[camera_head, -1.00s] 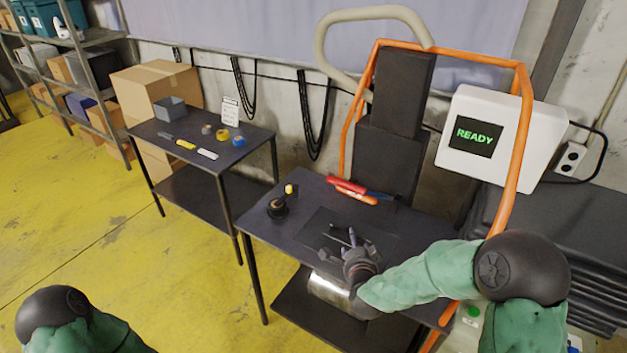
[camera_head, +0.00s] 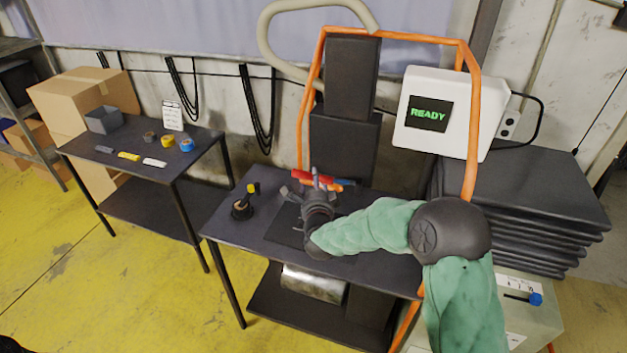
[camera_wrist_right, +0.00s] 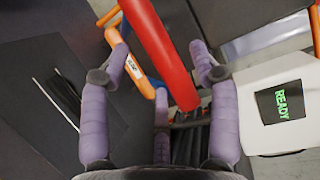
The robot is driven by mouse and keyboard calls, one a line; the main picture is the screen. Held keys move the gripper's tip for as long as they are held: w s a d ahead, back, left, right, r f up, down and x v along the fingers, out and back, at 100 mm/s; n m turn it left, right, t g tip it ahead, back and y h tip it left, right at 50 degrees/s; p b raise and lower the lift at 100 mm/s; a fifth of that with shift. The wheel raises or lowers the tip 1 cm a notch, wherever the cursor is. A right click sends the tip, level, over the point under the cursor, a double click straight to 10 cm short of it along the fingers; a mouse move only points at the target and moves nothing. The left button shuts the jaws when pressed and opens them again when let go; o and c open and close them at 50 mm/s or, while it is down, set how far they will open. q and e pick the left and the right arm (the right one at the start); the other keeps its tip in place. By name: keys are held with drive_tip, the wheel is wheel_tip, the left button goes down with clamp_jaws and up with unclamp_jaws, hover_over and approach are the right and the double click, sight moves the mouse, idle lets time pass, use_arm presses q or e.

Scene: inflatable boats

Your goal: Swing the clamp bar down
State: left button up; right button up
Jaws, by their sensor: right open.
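A thick red bar (camera_head: 322,176), probably the clamp bar, is at the back of the work table, partly hidden by my right gripper (camera_head: 314,181). In the right wrist view the red bar (camera_wrist_right: 160,50) runs between the spread purple fingers of the gripper (camera_wrist_right: 159,48), with gaps at both sides. I cannot tell whether a finger touches it. An orange piece with a white label (camera_wrist_right: 133,68) lies beside the bar by the left finger. A blue part (camera_head: 346,181) shows at the bar's right end. My left gripper is out of view.
A black post with a yellow-tipped lever (camera_head: 242,207) stands on the work table (camera_head: 225,224). A white box reading READY (camera_head: 450,110) and an orange tube frame (camera_head: 474,120) stand right of the bar. Dark sheets (camera_head: 530,190) are stacked at right. A side table holds tape rolls (camera_head: 168,141).

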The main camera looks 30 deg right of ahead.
drive_tip(key=shift+x, duration=1.35)
clamp_jaws()
drive_tip(key=shift+f, duration=0.1)
